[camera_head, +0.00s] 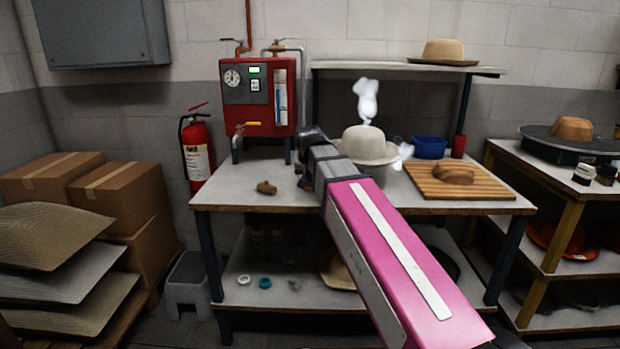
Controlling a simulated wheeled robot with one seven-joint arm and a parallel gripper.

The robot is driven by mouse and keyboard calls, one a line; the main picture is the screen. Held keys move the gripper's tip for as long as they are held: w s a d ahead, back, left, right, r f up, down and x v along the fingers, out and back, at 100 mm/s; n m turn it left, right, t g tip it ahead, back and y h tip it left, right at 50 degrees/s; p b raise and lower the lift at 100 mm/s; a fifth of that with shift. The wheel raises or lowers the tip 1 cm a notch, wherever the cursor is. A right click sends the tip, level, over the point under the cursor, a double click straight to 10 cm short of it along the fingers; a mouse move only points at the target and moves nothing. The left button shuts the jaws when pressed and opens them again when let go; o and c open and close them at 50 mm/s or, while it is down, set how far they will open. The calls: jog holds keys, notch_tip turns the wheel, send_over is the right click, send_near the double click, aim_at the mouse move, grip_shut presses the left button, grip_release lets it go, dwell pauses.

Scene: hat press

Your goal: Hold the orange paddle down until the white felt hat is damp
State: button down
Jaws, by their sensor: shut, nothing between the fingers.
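My gripper (309,135) is shut and empty, just left of the hat, reaching in over the table from the lower right.
The table (235,188) holds a brown lump (266,187), a slatted wooden board (485,185) with a brown hat form, a blue bowl (429,147) and a red cup (458,146). A shelf (340,65) with a tan hat stands behind. The table's front left is mostly clear.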

jog(key=shift+r, duration=0.9)
jog(key=shift+w+r, duration=0.15)
jog(key=shift+r, duration=0.15)
notch_tip(320, 180, up, 4)
jog(key=shift+w+f, duration=0.1)
jog(key=w+v, duration=0.1)
jog(key=v, duration=0.8)
jog(key=shift+s+r, duration=0.2)
jog(key=shift+r, duration=0.25)
